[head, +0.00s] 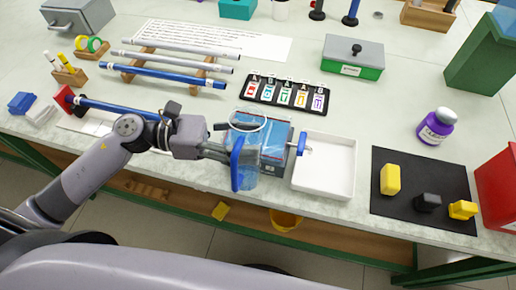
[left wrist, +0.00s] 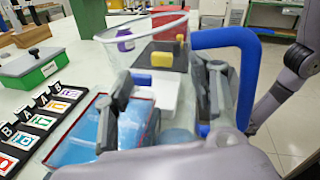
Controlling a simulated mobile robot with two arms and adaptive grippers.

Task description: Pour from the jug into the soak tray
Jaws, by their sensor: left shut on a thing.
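The clear jug (head: 246,138) has a pale round rim and a blue handle (head: 237,168). It stands about upright at the left of the white soak tray (head: 343,178). My left gripper (head: 268,157) is shut on the jug. In the left wrist view the jug (left wrist: 112,55) shows its open rim and blue handle (left wrist: 225,38) beside my fingers (left wrist: 165,105). The jug's lower part is partly hidden by the fingers, and I cannot tell its liquid level. The tray's visible floor looks white and bare. My right gripper is not in view.
A labelled black strip (head: 286,92) lies behind the jug. A green box with a grey lid (head: 353,58) stands farther back. A black mat (head: 400,215) with yellow and black blocks and a purple bottle (head: 437,126) are to the right. Rods (head: 165,75) lie at the left.

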